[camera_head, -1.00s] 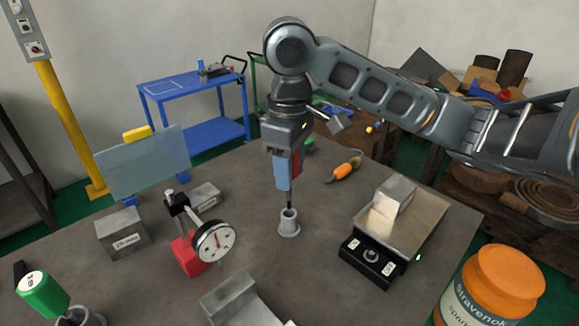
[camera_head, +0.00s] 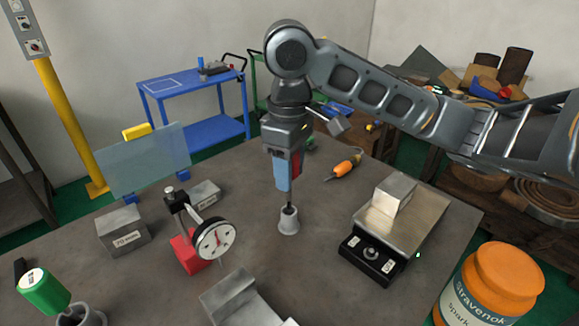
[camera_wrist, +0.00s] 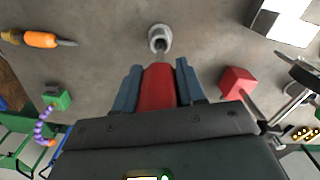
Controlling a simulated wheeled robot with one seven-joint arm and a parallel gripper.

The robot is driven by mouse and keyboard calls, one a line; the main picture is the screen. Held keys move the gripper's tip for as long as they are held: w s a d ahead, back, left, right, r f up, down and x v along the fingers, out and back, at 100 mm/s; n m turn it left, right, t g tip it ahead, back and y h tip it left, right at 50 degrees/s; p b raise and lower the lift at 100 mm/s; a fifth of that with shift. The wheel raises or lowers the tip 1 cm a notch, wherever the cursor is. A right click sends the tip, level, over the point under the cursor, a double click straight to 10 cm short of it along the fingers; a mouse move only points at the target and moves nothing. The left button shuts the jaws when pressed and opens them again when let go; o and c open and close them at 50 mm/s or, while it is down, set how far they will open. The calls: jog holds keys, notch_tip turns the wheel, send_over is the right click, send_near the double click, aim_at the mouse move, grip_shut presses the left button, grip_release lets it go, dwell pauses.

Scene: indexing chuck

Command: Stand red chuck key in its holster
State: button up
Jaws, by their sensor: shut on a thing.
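The red chuck key (camera_wrist: 158,88) is upright in my gripper (camera_head: 284,176), which is shut on its red handle between two blue fingers. In the head view only a strip of the red handle (camera_head: 297,165) shows beside the near finger. The grey holster (camera_head: 289,223) is a small flared cup standing on the table right below; it also shows in the wrist view (camera_wrist: 160,38). The key's dark shaft points down and reaches the holster's mouth. How deep its tip sits inside is hidden.
A dial indicator on a red base (camera_head: 192,254) stands to the left. An orange-handled tool (camera_head: 347,167) lies behind. A green-handled tool (camera_head: 42,290) stands at the front left. Bare table surrounds the holster.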

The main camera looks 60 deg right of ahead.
aim_at(290, 197)
jog(key=shift+f+b, duration=1.6)
jog(key=shift+f, duration=0.95)
jog(key=o, duration=1.2)
jog(key=shift+o, duration=0.2)
jog(key=shift+r+p, duration=0.55)
jog(key=shift+r, duration=3.35)
